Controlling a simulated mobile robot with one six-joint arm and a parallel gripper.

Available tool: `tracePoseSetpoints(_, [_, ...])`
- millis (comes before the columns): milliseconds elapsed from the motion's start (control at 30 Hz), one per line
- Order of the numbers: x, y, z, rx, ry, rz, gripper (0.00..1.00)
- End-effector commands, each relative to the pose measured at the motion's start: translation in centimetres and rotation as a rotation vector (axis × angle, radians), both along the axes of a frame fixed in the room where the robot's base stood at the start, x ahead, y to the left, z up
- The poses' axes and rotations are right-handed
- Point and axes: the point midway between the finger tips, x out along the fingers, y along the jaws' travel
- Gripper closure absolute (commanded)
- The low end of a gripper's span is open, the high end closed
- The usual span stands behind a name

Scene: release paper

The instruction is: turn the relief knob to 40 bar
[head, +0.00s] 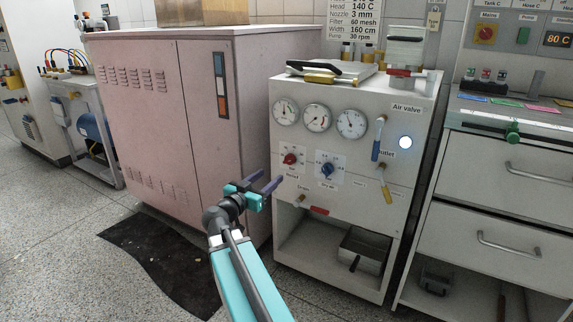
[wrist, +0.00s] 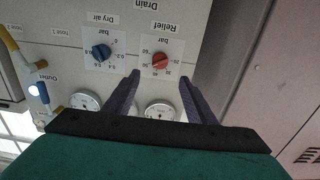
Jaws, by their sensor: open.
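The relief knob (head: 290,159) is a red dial on a white scale plate on the front of the white cabinet. In the wrist view, where the panel is upside down, the red knob (wrist: 160,60) sits under its "Relief" and "bar" lettering. Numbers ring it, but I cannot tell where its pointer stands. My gripper (head: 268,184) is open and empty, lower left of the knob in the head view and apart from the panel. In the wrist view its purple fingers (wrist: 160,80) are spread, with the knob in line with the gap between them.
The blue dry air knob (head: 327,170) is right of the relief knob. Three gauges (head: 316,118) sit above. A blue-handled air valve (head: 378,138) and an outlet valve are farther right. A pink cabinet (head: 150,120) stands close on the left. Floor in front is open.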

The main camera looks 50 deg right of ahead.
Motion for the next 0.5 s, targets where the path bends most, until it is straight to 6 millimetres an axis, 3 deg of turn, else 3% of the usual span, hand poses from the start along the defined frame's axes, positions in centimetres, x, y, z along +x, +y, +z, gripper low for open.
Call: tracePoseSetpoints(500, [1.6, -5.9, -0.1, 0.0, -0.001, -0.001, 0.49])
